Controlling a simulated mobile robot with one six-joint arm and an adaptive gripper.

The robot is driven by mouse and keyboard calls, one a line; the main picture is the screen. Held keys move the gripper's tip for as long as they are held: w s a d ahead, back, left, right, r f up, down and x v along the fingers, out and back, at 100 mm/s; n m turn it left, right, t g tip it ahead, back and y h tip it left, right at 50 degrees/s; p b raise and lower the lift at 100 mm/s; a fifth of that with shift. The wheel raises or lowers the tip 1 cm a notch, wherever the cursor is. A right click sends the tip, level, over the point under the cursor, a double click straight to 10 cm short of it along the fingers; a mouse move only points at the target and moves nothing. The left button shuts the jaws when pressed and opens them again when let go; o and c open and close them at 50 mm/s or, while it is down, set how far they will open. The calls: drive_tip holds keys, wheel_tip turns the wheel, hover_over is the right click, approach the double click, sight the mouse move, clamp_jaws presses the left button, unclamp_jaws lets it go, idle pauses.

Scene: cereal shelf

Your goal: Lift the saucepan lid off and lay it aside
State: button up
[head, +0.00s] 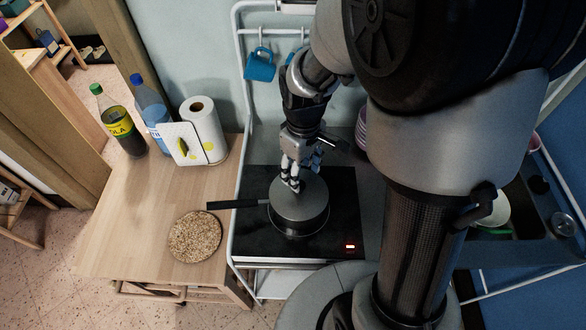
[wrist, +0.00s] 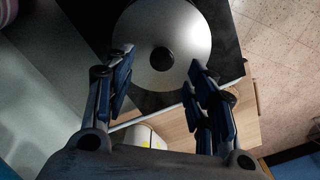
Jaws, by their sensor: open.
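The saucepan (head: 300,222) stands on the black hob, its dark handle (head: 232,204) pointing left. The grey round lid (head: 313,200) sits on the saucepan. In the wrist view the lid (wrist: 190,30) shows as a metal disc with a black knob (wrist: 162,59) at its middle. My gripper (head: 292,186) is over the back left part of the lid in the head view. In the wrist view my gripper (wrist: 157,75) is open, with its fingers on either side of the line to the knob and nothing between them. I cannot tell whether the fingertips touch the lid.
The black hob (head: 254,240) has a red display at its front right. On the wooden table (head: 140,220) at left are a round cork-like mat (head: 194,237), a cola bottle (head: 119,124), a blue bottle (head: 150,112) and a paper roll (head: 203,130). Bare tabletop surrounds the mat.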

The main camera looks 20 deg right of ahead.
sight(313, 198)
drive_tip(key=f, duration=0.2)
drive_tip(key=f+b, duration=0.1)
drive_tip(key=f, duration=0.3)
drive_tip(key=shift+w+a+f, duration=0.2)
drive_tip(key=shift+a+f, duration=0.1)
drive_tip(key=shift+c, duration=0.5)
clamp_jaws()
